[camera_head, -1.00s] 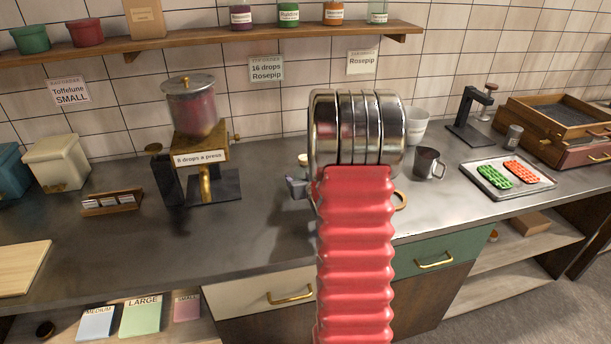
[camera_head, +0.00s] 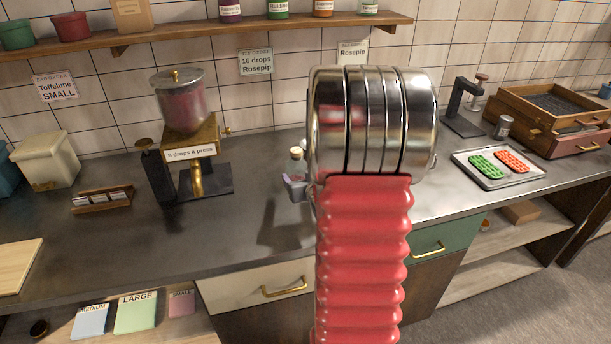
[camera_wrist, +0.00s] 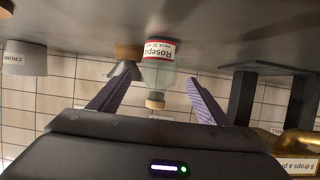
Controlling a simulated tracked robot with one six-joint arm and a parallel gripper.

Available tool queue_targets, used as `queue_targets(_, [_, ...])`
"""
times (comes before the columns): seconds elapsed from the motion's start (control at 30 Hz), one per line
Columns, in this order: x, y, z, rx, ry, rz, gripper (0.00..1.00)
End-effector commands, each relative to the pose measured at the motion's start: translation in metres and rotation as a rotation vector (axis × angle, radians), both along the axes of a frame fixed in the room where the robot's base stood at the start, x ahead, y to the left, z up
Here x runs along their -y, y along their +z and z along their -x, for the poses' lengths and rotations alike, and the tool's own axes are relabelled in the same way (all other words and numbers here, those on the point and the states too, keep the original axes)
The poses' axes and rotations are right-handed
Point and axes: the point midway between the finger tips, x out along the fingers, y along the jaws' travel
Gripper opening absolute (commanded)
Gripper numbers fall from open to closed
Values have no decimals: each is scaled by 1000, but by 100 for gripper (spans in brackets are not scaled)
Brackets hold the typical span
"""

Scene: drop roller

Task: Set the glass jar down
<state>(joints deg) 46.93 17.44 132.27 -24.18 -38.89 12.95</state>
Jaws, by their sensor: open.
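The glass jar (camera_wrist: 160,72) is clear, with a red and white Rosepip label and a cork. In the wrist view, which is upside down, it stands upright on the dark counter, between and beyond my spread fingers. My gripper (camera_wrist: 160,78) is open, and I see no finger touching the jar. In the head view the jar's upper part (camera_head: 297,161) shows just left of my red arm. One fingertip of my gripper (camera_head: 296,187) shows in front of it, hiding its lower part.
A drop dispenser (camera_head: 190,130) stands left of the jar. A tray (camera_head: 500,178) with green and red moulds lies at the right. The counter (camera_head: 130,240) is clear in front of the dispenser. A cup (camera_wrist: 25,58) marked CRUMB shows in the wrist view.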

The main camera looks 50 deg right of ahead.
Motion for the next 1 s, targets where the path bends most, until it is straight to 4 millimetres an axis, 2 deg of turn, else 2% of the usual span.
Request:
queue_targets(0.5, [0, 0, -1, 0, 0, 1, 71])
queue_targets(0.63, [-7, 5, -3, -10, 7, 2, 71])
queue_targets(0.77, [-26, 17, -9, -45, 20, 3, 71])
queue_targets(1.0, [-88, 50, -13, -149, 61, -8, 71])
